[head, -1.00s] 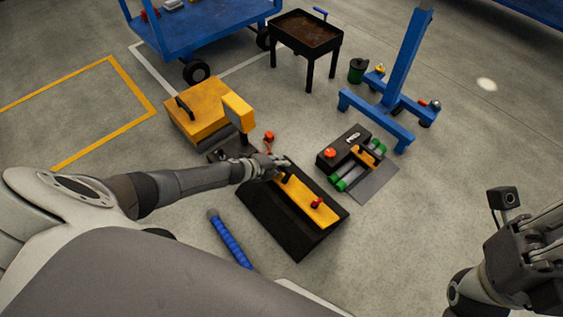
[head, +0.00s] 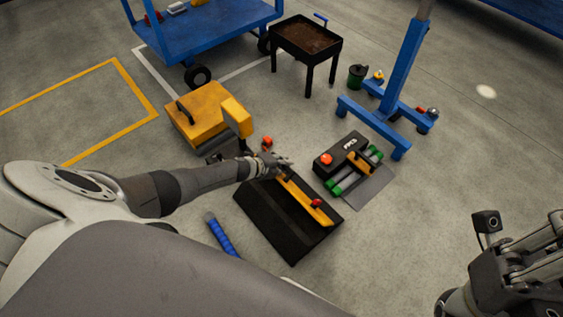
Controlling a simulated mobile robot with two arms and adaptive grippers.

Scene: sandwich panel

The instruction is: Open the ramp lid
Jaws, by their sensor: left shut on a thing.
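The black ramp (head: 280,222) sits on the floor in the middle of the head view. Its yellow lid (head: 303,200) shows as a narrow strip along the ramp's far right side, tilted up and seen nearly edge-on. A red knob (head: 316,203) is near the lid's lower right end. My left gripper (head: 279,165) is at the lid's upper left end, shut on its dark handle, which the fingers mostly hide. My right gripper (head: 535,240) is at the lower right, far from the ramp; its fingertips do not show clearly.
A black unit with green rollers (head: 352,165) stands right of the ramp. A yellow box machine (head: 203,112) is behind my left forearm. A blue rod (head: 221,235) lies left of the ramp. A blue stand (head: 400,85) and black tray table (head: 306,42) are farther back.

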